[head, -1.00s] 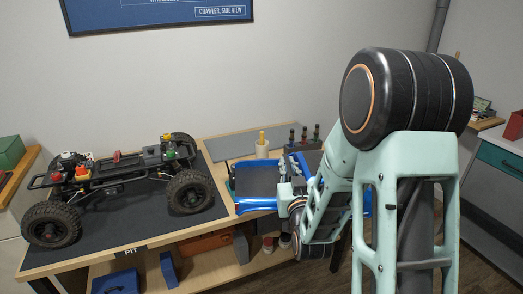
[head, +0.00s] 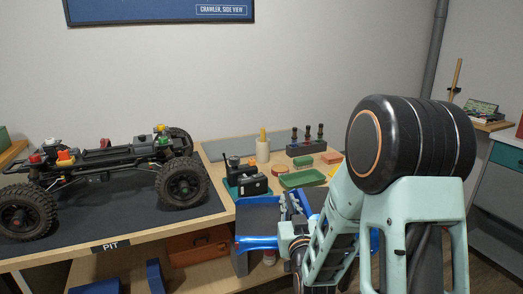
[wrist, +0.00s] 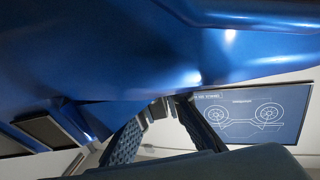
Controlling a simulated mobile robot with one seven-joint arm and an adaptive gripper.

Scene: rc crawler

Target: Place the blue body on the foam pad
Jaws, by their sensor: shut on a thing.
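The blue body (head: 257,243) is a glossy shell with dark panels, held in front of the bench's right part. It fills the top of the wrist view (wrist: 190,45). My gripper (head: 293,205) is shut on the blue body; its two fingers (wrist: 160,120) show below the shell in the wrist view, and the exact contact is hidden. My arm covers much of the body's right side in the head view. A flat grey panel (head: 225,148) lies or stands along the bench's back; I cannot tell whether it is the foam pad.
The crawler chassis (head: 105,170) stands on the dark mat (head: 110,220) at left. Behind the body are a black device (head: 250,183), a green tray (head: 302,179), a cup (head: 263,151) and a bottle rack (head: 307,147). An orange-brown box (head: 200,245) sits on the lower shelf.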

